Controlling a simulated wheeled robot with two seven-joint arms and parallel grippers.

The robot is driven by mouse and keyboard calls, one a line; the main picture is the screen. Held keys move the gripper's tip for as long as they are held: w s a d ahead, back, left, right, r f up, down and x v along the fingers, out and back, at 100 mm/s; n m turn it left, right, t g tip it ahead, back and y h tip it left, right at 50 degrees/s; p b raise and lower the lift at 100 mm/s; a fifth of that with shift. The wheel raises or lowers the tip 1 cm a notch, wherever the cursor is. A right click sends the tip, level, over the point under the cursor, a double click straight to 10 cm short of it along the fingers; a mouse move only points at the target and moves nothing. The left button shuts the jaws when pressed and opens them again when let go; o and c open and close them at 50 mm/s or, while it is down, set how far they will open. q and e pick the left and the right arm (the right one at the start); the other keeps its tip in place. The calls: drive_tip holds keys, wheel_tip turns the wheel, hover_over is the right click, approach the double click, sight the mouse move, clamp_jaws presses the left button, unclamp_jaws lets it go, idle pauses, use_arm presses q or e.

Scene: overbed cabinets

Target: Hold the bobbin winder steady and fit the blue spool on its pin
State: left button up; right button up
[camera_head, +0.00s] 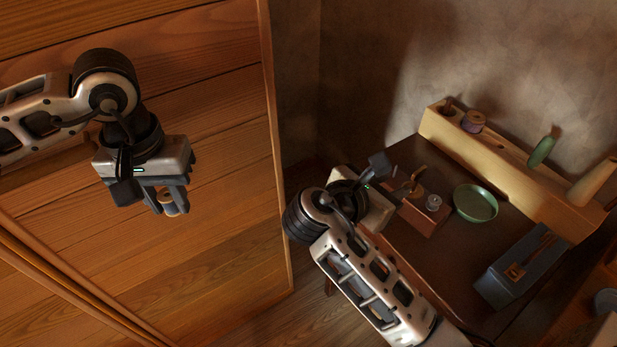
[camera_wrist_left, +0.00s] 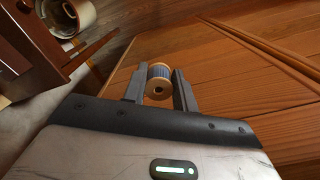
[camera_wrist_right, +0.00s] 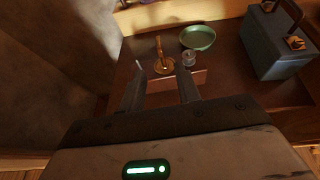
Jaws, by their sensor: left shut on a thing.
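The blue spool (camera_head: 169,206), a wooden-flanged spool wound with blue thread, is between the fingers of my left gripper (camera_head: 167,198), which is shut on it. It also shows in the left wrist view (camera_wrist_left: 159,77). It hangs in front of the wooden panelling, well left of the table. The bobbin winder (camera_head: 424,213) is a reddish-brown block on the table with brass parts and a small metal piece on top. My right gripper (camera_head: 391,181) is open at the winder's left end. In the right wrist view the winder's block (camera_wrist_right: 175,82) shows beyond the parted fingers; contact is unclear.
The dark table (camera_head: 455,239) carries a green dish (camera_head: 475,202) and a grey-blue box (camera_head: 516,266) to the winder's right. A pale wooden rack (camera_head: 500,172) with spools and a green piece runs along the back wall. A panelled wooden edge stands between my left gripper and the table.

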sight(413, 177)
use_arm(q)
drive_tip(key=shift+f+b, duration=0.4)
drive_tip(key=shift+f, duration=0.1)
use_arm(e)
drive_tip(key=x, duration=1.1)
drive_tip(key=shift+f, duration=0.1)
clamp_jaws()
unclamp_jaws()
